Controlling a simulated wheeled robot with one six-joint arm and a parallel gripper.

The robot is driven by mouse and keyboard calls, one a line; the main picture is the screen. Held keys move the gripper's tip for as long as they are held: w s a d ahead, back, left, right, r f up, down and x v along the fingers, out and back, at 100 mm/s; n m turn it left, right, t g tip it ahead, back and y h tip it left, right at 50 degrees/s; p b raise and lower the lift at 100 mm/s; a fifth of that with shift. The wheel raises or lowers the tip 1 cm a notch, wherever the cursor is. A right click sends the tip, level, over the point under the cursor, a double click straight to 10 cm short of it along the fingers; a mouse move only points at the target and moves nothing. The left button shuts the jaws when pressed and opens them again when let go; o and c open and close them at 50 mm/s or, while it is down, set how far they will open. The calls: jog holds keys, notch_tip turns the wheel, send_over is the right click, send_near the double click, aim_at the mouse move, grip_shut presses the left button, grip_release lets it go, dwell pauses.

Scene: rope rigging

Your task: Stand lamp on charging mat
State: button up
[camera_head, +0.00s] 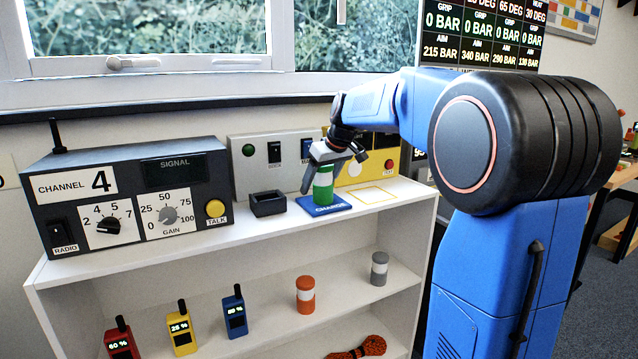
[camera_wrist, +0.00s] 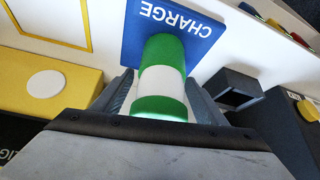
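The lamp, a green cylinder with a white band (camera_wrist: 162,85), stands upright on the blue charging mat (camera_wrist: 200,60) marked CHARGE. In the head view the lamp (camera_head: 322,192) and the mat (camera_head: 335,210) are on the white shelf top, and my arm comes in from the right. My gripper (camera_wrist: 160,75) is at the lamp with one finger on each side. The fingers look open around it, with small gaps at the tips. The gripper also shows in the head view (camera_head: 330,172) and partly hides the lamp's top.
A black open box (camera_head: 268,204) stands just left of the mat, and a yellow square outline (camera_head: 373,195) lies right of it. A dark radio (camera_head: 130,200) stands at the left. The lower shelf holds handsets, an orange lamp (camera_head: 305,296), a grey lamp (camera_head: 379,268) and rope (camera_head: 372,346).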

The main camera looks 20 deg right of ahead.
jog(key=shift+r, duration=0.1)
jog(key=v, duration=1.2)
jog(key=s+a+f+m, duration=0.1)
jog(key=s+a+f, duration=0.45)
jog(key=s, duration=0.45)
jog(key=s+a+f+m, duration=0.1)
jog(key=s+a+f, duration=0.4)
jog(key=s, duration=0.5)
jog(key=s+f+g+h, duration=0.1)
jog(key=s+f, duration=1.5)
jog(key=shift+a+f+m, duration=0.3)
jog(key=shift+a+f, duration=0.1)
jog(key=shift+c, duration=0.6)
